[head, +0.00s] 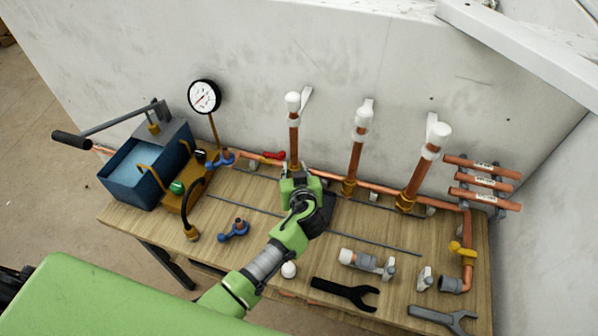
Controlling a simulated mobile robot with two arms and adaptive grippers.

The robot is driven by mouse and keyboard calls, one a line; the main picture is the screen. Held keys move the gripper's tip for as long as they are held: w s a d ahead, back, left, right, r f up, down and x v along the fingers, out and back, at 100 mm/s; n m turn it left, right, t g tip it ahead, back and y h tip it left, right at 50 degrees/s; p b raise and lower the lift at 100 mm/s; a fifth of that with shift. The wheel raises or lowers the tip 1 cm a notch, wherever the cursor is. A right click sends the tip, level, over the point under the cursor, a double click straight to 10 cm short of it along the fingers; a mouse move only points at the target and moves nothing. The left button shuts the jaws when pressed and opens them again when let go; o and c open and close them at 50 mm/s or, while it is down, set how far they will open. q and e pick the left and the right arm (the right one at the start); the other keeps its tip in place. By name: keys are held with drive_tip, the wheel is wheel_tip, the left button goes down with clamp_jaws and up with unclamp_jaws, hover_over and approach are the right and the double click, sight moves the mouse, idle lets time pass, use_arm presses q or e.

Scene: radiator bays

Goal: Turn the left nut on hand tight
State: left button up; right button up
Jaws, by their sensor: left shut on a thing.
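The left upright copper pipe (294,140) with a white cap stands at the back of the bench. My left gripper (298,178) is at the foot of this pipe, shut around the spot where the left nut sits. The gripper and wrist hide the left nut, so its seating and thread cannot be seen. The middle pipe has a brass nut (348,188) at its foot, and the right pipe has another brass nut (405,203). My right gripper is not in view.
A horizontal copper pipe (380,188) runs along the back. A blue test pump (140,170) and a gauge (204,96) stand at the left. A black wrench (345,293), a grey wrench (440,318), fittings (367,262) and a blue valve (234,230) lie in front.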

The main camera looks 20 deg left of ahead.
use_arm(q)
drive_tip(key=shift+a+m+t+h+p, duration=0.1)
drive_tip(key=shift+m+t+h+p, duration=0.3)
drive_tip(key=shift+m+h+p, duration=0.8)
drive_tip(key=shift+m+h, duration=0.2)
drive_tip(key=shift+h, duration=0.1)
drive_tip(key=shift+f, duration=0.1)
drive_tip(key=shift+s+m+h+p, duration=0.1)
drive_tip(key=shift+m+h+p, duration=0.8)
drive_tip(key=shift+h+p, duration=0.1)
drive_tip(key=shift+m+h, duration=0.6)
drive_tip(key=shift+h, duration=0.1)
